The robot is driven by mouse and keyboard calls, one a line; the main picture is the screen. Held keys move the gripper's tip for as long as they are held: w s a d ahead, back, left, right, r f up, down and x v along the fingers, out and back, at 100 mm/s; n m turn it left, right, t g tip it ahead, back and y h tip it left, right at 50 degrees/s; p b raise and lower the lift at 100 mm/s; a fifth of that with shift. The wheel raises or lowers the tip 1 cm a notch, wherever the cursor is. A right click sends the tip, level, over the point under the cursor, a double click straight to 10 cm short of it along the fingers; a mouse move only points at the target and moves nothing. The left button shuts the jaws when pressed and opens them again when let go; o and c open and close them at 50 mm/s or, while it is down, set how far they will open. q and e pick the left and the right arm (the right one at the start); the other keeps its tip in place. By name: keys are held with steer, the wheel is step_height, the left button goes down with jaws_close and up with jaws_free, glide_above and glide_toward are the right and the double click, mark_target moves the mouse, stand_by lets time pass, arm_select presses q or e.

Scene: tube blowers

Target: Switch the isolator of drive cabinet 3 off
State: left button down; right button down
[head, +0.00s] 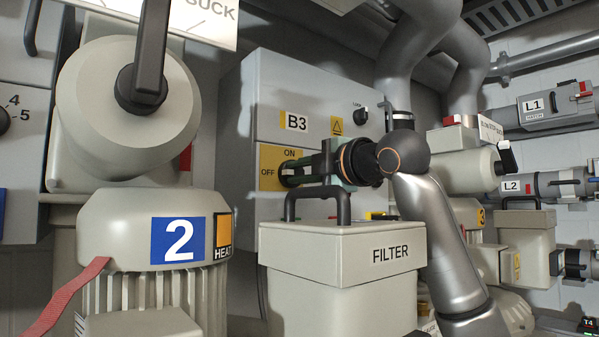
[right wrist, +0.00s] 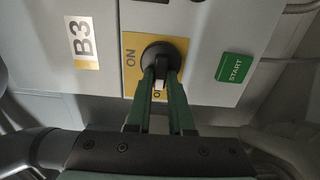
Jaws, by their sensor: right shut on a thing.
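The drive cabinet marked B3 (head: 318,100) is a grey box left of centre in the head view; it also fills the top of the right wrist view (right wrist: 110,60). Its isolator is a round black knob (right wrist: 166,54) on a yellow plate (head: 267,160) lettered ON above and OFF at the left. My right gripper (head: 289,174) is shut on the isolator's handle (right wrist: 158,94), with green fingers on either side. The handle appears to lie towards the OFF lettering, which the fingers partly cover in the right wrist view. My left gripper is out of view.
A FILTER box (head: 340,257) with black bar handles stands just below my right gripper. A motor marked 2 (head: 140,230) stands at the left. A black LOCK knob (head: 361,115) and a green START button (right wrist: 236,67) are on the cabinet. Grey ducts fill the upper right.

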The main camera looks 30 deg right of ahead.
steer(key=shift+a, duration=0.1)
steer(key=c, duration=0.8)
jaws_free()
steer(key=s+d+b, duration=0.1)
steer(key=s+b, duration=0.2)
steer(key=s, duration=0.9)
steer(key=shift+s, duration=0.3)
